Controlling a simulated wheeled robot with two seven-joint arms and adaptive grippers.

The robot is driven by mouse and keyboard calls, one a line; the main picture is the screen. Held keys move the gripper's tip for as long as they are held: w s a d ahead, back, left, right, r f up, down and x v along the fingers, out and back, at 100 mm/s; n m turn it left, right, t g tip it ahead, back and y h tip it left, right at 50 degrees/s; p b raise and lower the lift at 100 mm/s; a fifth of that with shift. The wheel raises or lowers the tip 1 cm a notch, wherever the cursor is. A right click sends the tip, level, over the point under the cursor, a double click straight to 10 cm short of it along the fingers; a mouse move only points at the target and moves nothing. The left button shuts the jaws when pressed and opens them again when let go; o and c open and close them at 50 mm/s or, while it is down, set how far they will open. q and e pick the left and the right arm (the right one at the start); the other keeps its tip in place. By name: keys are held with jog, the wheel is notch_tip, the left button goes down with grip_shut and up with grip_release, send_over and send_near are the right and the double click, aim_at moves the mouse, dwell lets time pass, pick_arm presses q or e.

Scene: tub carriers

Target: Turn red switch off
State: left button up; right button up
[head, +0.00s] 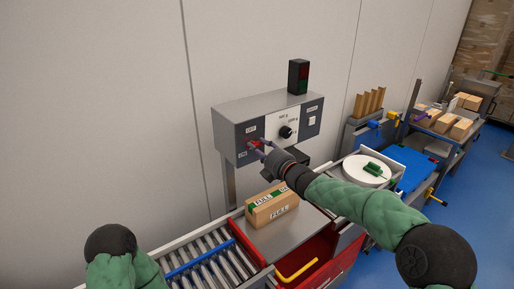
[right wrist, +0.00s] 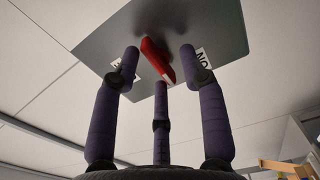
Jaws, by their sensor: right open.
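The red switch (head: 252,143) is on the left side of the front of a grey control box (head: 232,113). It also shows in the right wrist view as a red handle (right wrist: 153,55) on a grey plate, between two white labels. One label (right wrist: 203,58) reads ON upside down; the other is partly hidden by a finger. My right gripper (head: 262,147) is at the switch, with its three purple fingers open and spread around the red handle. I cannot tell whether any finger touches it. My left arm shows at the lower left, but its gripper is out of view.
The box also has a black knob (head: 286,131), a white rocker switch (head: 312,121) and a dark signal lamp (head: 298,77) on top. Below are a cardboard carton (head: 270,208), a roller conveyor (head: 195,262) and a red drawer (head: 318,275). Workbenches stand at right.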

jog(key=shift+w+a, duration=0.4)
jog(key=shift+w, duration=0.1)
jog(key=shift+f, duration=0.1)
grip_shut()
